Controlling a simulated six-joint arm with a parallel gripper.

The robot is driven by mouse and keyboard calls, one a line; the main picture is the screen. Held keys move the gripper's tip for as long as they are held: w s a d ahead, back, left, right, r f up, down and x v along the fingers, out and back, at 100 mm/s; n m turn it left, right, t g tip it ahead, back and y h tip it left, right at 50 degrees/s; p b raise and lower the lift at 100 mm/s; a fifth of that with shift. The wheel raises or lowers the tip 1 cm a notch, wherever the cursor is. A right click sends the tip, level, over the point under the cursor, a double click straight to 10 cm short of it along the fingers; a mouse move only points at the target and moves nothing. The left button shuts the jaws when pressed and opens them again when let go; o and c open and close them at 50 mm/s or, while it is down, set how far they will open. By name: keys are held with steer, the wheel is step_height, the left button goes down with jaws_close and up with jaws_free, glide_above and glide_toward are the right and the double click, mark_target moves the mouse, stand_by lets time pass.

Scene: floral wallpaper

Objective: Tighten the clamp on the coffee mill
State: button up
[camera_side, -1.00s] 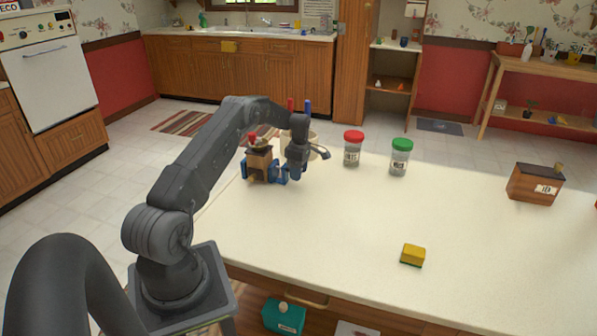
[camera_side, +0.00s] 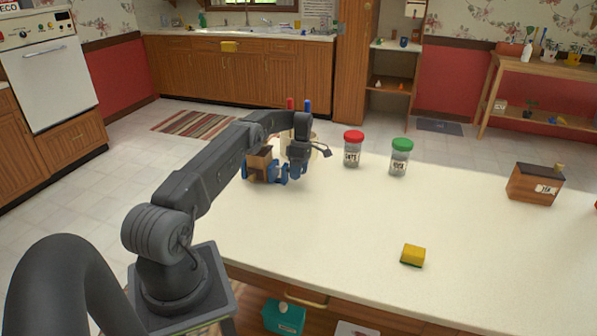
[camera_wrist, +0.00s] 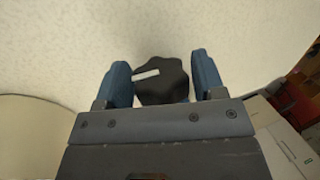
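The coffee mill (camera_side: 260,165), a wooden box with blue parts low at its sides, stands near the counter's back left edge. My arm hides its top in the side view. My gripper (camera_side: 297,176) points down just to the right of the mill. In the wrist view, a dark lobed knob (camera_wrist: 162,88) with a white mark lies between the two blue fingers of my gripper (camera_wrist: 160,60). Whether the knob belongs to the clamp is not clear from the side view.
A red-lidded jar (camera_side: 352,150) and a green-lidded jar (camera_side: 400,158) stand to the right of my gripper. A pale round container (camera_side: 314,150) is close behind it. A yellow sponge (camera_side: 413,255) and a wooden box (camera_side: 534,184) lie farther right. The counter's middle (camera_side: 340,230) is clear.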

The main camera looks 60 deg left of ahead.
steer(key=shift+o, duration=1.3)
steer(key=shift+w+a+r, duration=0.15)
steer(key=shift+r, duration=0.45)
step_height(320, 180, up, 9)
steer(key=shift+w+a+f, duration=0.1)
steer(key=shift+w+a, duration=0.05)
